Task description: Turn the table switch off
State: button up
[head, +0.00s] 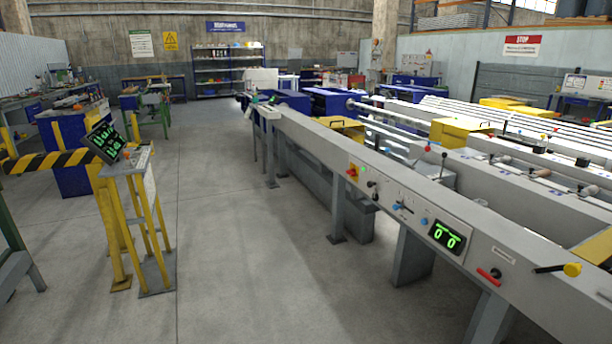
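The runout table (318,142) is a long grey beam structure running from the far middle to the near right. On its side face is a red and yellow rotary switch (352,172), which looks like the table switch; its knob position is too small to read. My gripper is not in view.
A yellow-legged control stand (140,215) with a tilted screen (104,142) stands at left, beside a yellow-black striped bar (45,161). The grey floor (235,240) between is clear.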

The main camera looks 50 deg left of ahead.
aim_at(352, 172)
jog(key=u, duration=2.3)
jog(key=i, duration=1)
jog(key=u, duration=0.7)
jog(key=i, duration=1.55)
jog(key=z, duration=1)
jog(key=i, duration=0.95)
jog(key=z, duration=0.7)
